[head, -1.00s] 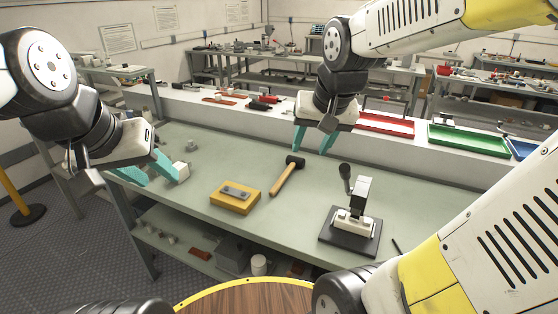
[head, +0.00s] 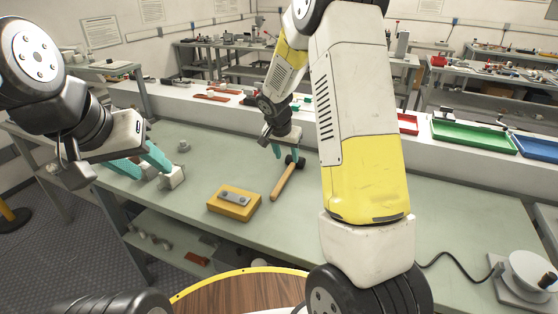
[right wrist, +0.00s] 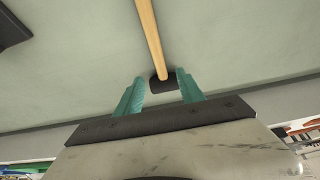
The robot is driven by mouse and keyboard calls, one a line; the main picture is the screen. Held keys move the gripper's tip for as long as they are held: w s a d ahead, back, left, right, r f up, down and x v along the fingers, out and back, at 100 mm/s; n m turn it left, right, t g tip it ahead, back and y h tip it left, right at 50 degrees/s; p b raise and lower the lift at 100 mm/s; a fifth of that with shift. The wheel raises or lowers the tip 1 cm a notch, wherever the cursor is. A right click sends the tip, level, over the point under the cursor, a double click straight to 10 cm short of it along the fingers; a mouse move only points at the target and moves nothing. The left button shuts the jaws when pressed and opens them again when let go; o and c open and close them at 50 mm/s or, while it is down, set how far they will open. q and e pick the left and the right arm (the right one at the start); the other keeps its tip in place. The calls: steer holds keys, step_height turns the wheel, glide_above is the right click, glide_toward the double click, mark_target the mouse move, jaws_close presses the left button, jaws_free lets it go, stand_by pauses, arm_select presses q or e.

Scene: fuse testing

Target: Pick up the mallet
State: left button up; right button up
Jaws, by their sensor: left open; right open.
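The mallet has a wooden handle (head: 283,182) and a dark head (head: 295,163), and lies on the green-grey workbench (head: 200,160). My right gripper (head: 290,152) is open, with its teal fingers at the head end of the mallet. In the right wrist view the mallet's dark head (right wrist: 163,87) shows between the tips of the open right gripper (right wrist: 160,85), with the handle (right wrist: 150,35) running away from it. I cannot tell the exact height of the fingers over the bench. My left gripper (head: 150,165) is open at the bench's left end, near small pale blocks.
A yellow block with a grey bar (head: 234,202) lies left of the mallet. Green (head: 470,136) and red (head: 407,124) trays stand on the back ledge. A white dish device (head: 530,275) with a cable is at the lower right. My right arm hides part of the bench.

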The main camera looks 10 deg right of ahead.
mark_target(289, 169)
steer(key=x, duration=0.7)
steer(key=shift+f, duration=0.35)
steer(key=shift+f, duration=0.25)
jaws_close()
stand_by(0.3)
steer(key=shift+r, duration=0.1)
stand_by(1.2)
